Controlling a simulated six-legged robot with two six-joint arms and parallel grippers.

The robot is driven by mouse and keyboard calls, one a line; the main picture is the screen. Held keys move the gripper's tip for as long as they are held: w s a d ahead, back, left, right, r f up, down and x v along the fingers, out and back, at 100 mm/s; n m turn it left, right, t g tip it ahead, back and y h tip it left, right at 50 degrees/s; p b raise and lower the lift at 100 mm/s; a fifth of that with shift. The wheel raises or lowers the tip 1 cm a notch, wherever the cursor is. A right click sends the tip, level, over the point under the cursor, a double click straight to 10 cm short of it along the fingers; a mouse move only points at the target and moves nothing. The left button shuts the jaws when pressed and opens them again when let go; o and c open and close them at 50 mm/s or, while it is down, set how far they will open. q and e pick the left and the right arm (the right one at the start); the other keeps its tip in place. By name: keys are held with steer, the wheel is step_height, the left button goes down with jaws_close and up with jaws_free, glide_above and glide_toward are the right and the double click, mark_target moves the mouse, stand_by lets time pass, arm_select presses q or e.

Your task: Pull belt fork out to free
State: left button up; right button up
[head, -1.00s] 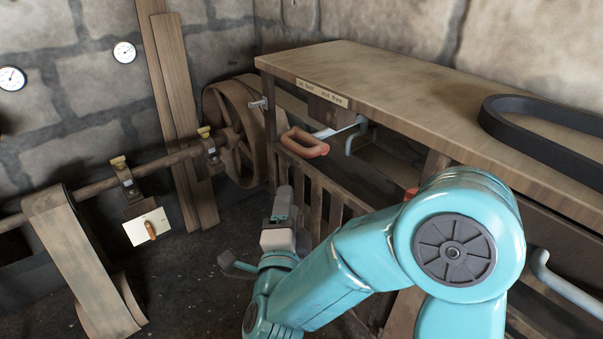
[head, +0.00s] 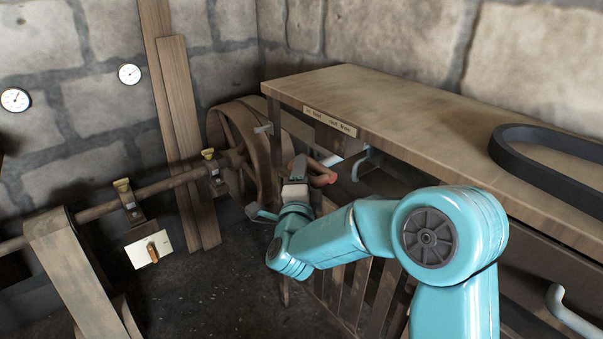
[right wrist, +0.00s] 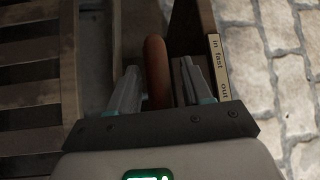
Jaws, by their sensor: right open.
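The belt fork's handle (head: 326,173) is a reddish-brown wooden grip at the front of the bench, below the label. In the head view my right gripper (head: 297,167) is in front of it and hides much of it. In the right wrist view the handle (right wrist: 155,65) shows as a rounded brown bar between the two fingers of my open right gripper (right wrist: 159,72). A gap shows on its right side; I cannot tell whether the left finger touches it. The pale fork bar (head: 333,160) is partly hidden behind. My left gripper is not in view.
A label (head: 330,121) on the bench edge reads "in fast" and "out free" in part. The bench top (head: 400,100) carries a black belt (head: 530,155). A spoked wheel (head: 235,150) and shaft stand left of the bench. The floor (head: 215,285) in front is open.

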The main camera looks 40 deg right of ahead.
steer(key=shift+w, duration=0.1)
jaws_close()
steer(key=shift+a, duration=0.2)
steer(key=a+b, duration=0.3)
steer(key=a, duration=0.6)
steer(key=shift+s+a+b, duration=0.2)
steer(key=shift+s+b, duration=0.15)
